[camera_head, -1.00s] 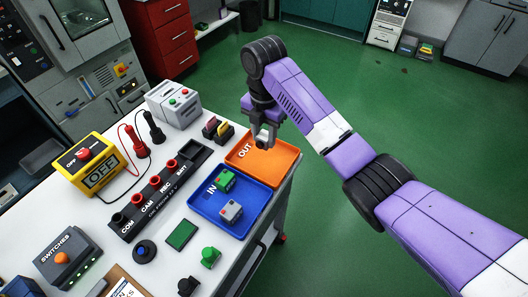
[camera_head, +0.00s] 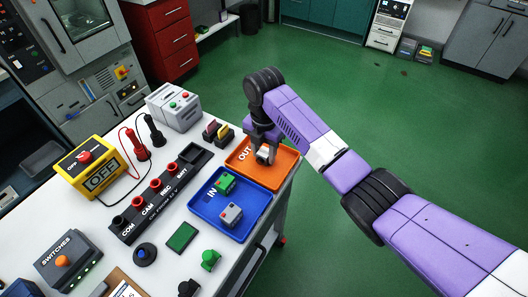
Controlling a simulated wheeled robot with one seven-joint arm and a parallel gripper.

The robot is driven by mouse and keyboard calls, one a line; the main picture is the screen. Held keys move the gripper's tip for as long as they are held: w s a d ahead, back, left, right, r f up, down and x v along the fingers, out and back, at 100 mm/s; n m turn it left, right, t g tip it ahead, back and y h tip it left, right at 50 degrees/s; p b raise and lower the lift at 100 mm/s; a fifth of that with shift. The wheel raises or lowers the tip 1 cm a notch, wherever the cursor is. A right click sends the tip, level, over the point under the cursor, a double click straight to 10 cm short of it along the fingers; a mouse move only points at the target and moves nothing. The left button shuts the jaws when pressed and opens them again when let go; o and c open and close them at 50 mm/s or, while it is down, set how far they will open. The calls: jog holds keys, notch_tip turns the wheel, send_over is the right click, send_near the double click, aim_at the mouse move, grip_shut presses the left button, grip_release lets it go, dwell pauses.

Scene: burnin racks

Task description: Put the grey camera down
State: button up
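My gripper (camera_head: 265,156) points down over the orange OUT tray (camera_head: 284,176), at the far right corner of the bench. Its grey fingertips are low, close to the tray floor. They are small in this view, and I cannot tell whether a grey piece is between them or whether they touch the tray. A small grey block with a red mark (camera_head: 231,215) sits in the blue IN tray (camera_head: 205,207), beside a green block (camera_head: 225,183). I cannot tell whether that grey block is a camera.
A black socket strip (camera_head: 126,230) marked COM, CAM and REC lies left of the trays. A yellow OFF box (camera_head: 97,179), a grey button box (camera_head: 173,108) and small coloured plugs (camera_head: 222,134) stand around it. Green and dark parts (camera_head: 210,259) lie in front.

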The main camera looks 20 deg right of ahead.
aim_at(264, 152)
jog(key=shift+o, duration=1.1)
notch_tip(264, 152, up, 12)
jog(key=p, duration=0.1)
jog(key=shift+r, duration=0.2)
